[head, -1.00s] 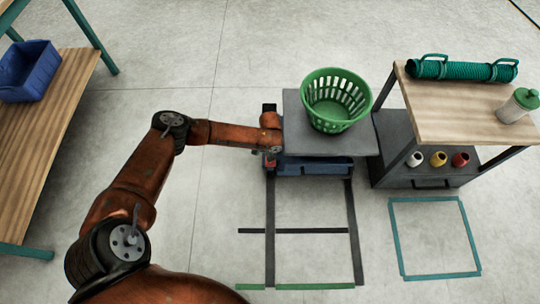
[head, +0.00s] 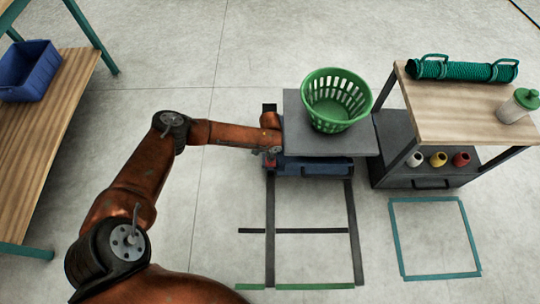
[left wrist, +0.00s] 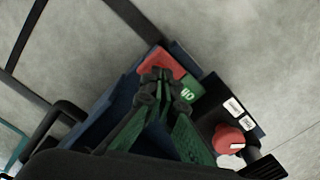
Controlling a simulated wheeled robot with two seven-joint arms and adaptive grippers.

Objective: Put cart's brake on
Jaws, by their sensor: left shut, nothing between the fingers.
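The cart (head: 302,140) has a grey top and a blue lower body, and stands at the head of dark floor strips. In the left wrist view its blue side (left wrist: 118,98) carries a red part (left wrist: 168,62) beside a green part with white marks (left wrist: 187,94). My left gripper (left wrist: 155,78) is shut and empty, its tips over or against the red part; I cannot tell whether they touch. In the head view my left arm reaches the cart's left side and its wrist hides most of this spot. My right gripper is not in view.
A green basket (head: 337,101) stands on the cart. A red knob (left wrist: 228,139) on a dark box with white labels is close to my gripper. A wood-topped bench (head: 450,110) stands right of the cart. A blue bin (head: 28,72) sits at far left. The floor in front is clear.

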